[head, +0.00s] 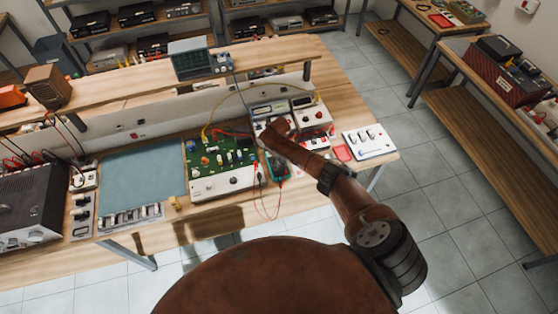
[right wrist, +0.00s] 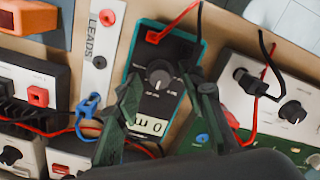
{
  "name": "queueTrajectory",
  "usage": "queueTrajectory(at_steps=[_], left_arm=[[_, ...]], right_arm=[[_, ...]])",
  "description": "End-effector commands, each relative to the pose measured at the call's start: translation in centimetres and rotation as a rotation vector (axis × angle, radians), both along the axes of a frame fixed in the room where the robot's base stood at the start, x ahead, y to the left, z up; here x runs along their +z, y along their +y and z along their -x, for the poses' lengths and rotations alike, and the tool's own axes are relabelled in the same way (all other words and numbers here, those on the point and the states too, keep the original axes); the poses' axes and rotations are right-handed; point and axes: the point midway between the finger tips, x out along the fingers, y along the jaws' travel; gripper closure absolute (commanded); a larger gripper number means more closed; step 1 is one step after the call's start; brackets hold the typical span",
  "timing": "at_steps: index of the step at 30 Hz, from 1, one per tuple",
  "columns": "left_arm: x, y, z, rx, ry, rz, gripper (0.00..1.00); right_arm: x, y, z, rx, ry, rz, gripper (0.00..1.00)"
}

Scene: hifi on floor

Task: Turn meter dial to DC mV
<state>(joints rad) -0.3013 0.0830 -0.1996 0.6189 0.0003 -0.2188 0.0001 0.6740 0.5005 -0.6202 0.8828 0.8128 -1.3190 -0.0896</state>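The meter (right wrist: 146,95) is a dark handheld multimeter with a teal edge; it also shows in the head view (head: 279,172) on the bench, partly covered by my right arm. Its round dial (right wrist: 160,77) has a light pointer mark; the labels around it are too small to read. The meter's display (right wrist: 148,125) appears upside down in the wrist view, partly behind a finger. My right gripper (right wrist: 167,92) is open, its two dark fingers spread on either side of the dial. I cannot tell whether they touch the meter. In the head view it is small and dark (head: 272,130). My left gripper is not in view.
A green circuit board (head: 222,152) lies left of the meter, and a white switch panel (head: 369,142) to the right. Red and black leads run close around the meter. A white LEADS strip (right wrist: 98,62) stands beside it. A blue mat (head: 143,178) offers clear room.

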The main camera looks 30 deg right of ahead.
Motion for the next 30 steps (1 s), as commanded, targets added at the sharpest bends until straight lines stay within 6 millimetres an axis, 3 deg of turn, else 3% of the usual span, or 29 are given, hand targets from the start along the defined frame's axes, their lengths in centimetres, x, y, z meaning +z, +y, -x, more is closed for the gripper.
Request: queueTrajectory(at_steps=[5, 18, 24, 30], left_arm=[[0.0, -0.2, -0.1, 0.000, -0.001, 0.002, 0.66], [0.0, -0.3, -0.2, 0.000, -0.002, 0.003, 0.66], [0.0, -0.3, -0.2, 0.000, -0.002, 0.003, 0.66], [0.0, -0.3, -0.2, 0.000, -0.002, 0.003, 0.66]], right_arm=[[1.9, 0.0, -0.1, 0.002, -0.003, -0.002, 0.64], [10.3, 0.0, -0.1, 0.000, -0.003, 0.000, 0.64], [11.7, 0.0, 0.0, 0.001, -0.001, 0.001, 0.64], [11.8, 0.0, 0.0, 0.000, -0.001, 0.001, 0.64]])
